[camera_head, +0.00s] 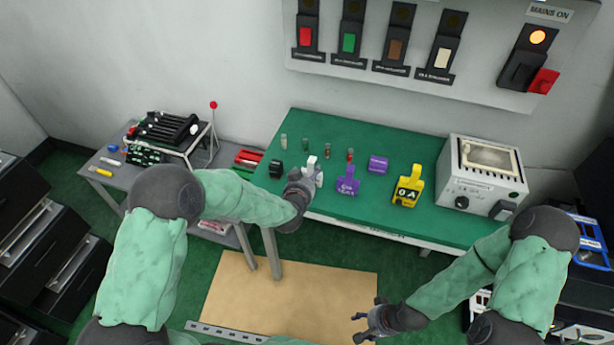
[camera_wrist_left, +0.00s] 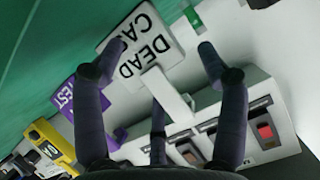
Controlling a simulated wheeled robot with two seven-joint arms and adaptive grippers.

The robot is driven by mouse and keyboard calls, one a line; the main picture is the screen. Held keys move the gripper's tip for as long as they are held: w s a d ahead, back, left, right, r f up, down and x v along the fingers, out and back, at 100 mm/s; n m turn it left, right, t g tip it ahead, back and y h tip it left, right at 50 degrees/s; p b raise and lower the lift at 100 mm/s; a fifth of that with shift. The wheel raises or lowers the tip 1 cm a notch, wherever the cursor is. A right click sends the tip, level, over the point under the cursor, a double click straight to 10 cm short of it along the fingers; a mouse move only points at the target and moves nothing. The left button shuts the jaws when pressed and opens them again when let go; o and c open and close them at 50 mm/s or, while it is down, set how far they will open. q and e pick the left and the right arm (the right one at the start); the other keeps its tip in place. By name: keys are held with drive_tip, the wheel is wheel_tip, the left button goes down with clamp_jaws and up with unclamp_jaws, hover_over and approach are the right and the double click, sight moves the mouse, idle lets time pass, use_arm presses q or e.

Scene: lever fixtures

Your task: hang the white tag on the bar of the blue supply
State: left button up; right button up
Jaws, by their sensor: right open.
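The white tag (camera_head: 312,171) stands at the near-left part of the green table. In the left wrist view the white tag (camera_wrist_left: 155,48) shows the words "DEAD" and "CA", partly covered by a finger. A white upper part (camera_wrist_left: 168,95) reaches between my fingers. My left gripper (camera_head: 308,178) is right at the tag; in its wrist view the fingers (camera_wrist_left: 163,46) are spread wide on either side. I cannot tell whether they touch it. My right gripper (camera_head: 362,325) is open and empty, low in front of the table. I cannot pick out a blue supply on the wall panel.
A purple tag (camera_head: 347,182) and a yellow tag (camera_head: 408,187) stand right of the white one. The wall panel carries red (camera_head: 305,36), green (camera_head: 349,42), brown (camera_head: 395,49) and cream (camera_head: 441,57) units. A metal box (camera_head: 480,172) stands at the table's right.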

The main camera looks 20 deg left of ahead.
idle(0.3)
use_arm(q)
drive_tip(key=v, duration=1.2)
drive_tip(key=s+d+f+n+g+h, duration=0.15)
drive_tip(key=s+f+g, duration=0.25)
drive_tip(key=f, duration=0.5)
drive_tip(key=s+d+f+n+g+h, duration=0.1)
drive_tip(key=s+d+f+g, duration=0.15)
drive_tip(key=f, duration=0.65)
drive_tip(key=s+d+f+n+g+h, duration=0.2)
drive_tip(key=s+f+g, duration=0.4)
drive_tip(key=s+f, duration=0.5)
drive_tip(key=s+d, duration=0.1)
drive_tip(key=s, duration=0.2)
drive_tip(key=shift+d+g, duration=0.1)
drive_tip(key=shift+g, duration=0.15)
